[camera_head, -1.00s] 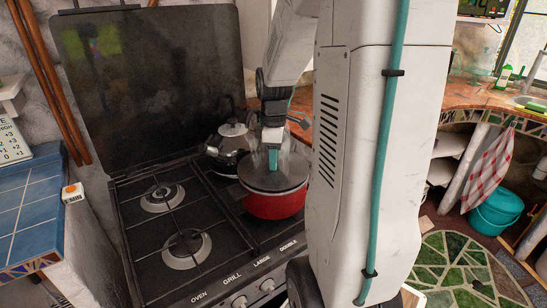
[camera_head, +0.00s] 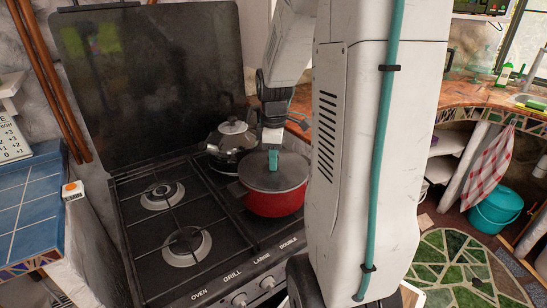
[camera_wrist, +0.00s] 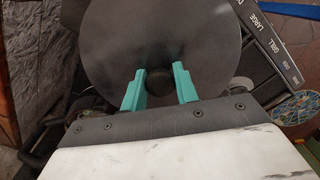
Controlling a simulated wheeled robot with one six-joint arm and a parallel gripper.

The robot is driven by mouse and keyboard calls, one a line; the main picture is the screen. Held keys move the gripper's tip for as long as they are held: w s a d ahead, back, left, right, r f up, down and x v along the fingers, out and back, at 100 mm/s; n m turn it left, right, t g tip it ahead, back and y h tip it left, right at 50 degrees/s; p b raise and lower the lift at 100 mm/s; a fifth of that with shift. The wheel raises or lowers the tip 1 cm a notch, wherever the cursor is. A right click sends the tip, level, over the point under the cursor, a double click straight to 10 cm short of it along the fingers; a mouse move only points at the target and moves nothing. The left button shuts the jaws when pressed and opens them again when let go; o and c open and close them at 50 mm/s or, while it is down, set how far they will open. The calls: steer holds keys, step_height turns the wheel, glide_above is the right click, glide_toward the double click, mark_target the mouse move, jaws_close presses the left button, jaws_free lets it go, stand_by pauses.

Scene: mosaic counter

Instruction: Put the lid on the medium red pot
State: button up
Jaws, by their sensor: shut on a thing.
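The red pot (camera_head: 275,203) stands on the front right burner of the stove. The dark round lid (camera_head: 290,172) lies over the pot's mouth and looks about level; whether it is fully seated I cannot tell. My gripper (camera_head: 273,160) is above the lid with its teal fingers pointing down. In the wrist view my gripper (camera_wrist: 160,88) has its two teal fingers on either side of the lid's dark round knob (camera_wrist: 159,82), shut on it. The lid (camera_wrist: 160,35) fills the top of that view and hides the pot there.
A silver kettle (camera_head: 232,138) stands on the burner behind the pot. The two left burners (camera_head: 186,246) are empty. The raised stove cover (camera_head: 150,85) stands behind.

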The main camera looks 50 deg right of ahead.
stand_by(0.3)
steer(key=o, duration=1.7)
steer(key=shift+c, duration=0.2)
steer(key=shift+r, duration=3.45)
